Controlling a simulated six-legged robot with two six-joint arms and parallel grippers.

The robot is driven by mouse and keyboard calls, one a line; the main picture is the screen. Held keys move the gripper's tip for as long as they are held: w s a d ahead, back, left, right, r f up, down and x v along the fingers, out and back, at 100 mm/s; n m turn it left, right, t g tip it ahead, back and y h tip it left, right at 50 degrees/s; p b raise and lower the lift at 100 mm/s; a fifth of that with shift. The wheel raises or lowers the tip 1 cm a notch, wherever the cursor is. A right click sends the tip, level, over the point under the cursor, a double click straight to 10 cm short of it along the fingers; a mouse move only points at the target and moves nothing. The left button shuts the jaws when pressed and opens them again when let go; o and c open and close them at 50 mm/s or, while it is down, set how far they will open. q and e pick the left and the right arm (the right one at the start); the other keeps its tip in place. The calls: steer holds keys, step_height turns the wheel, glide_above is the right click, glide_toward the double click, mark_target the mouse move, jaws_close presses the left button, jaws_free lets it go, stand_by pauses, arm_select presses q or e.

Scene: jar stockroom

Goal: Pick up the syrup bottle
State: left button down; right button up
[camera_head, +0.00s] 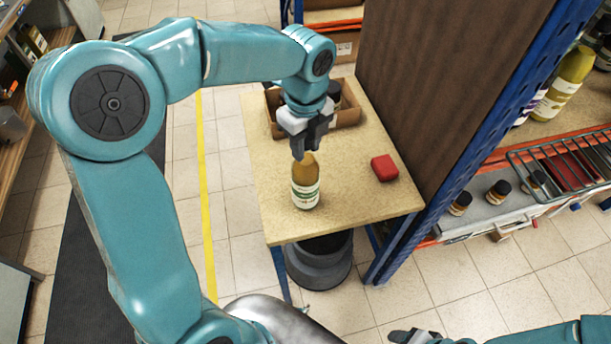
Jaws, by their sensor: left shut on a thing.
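The syrup bottle (305,189) is amber-yellow with a white label. It is upright over the front part of a light wooden tabletop (350,215). My left gripper (304,152) reaches down from above and is shut on the bottle's top, hiding its cap and neck. I cannot tell whether the bottle's base touches the tabletop.
A red block (384,168) lies right of the bottle. A cardboard box (347,115) with dark-lidded jars stands at the tabletop's back. A brown panel and blue rack post (455,180) rise to the right, beside shelves with bottles and jars (497,192).

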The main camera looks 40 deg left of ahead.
arm_select(q)
steer(key=shift+r, duration=0.1)
step_height(320, 180, up, 20)
steer(key=p, duration=0.2)
steer(key=shift+p, duration=0.3)
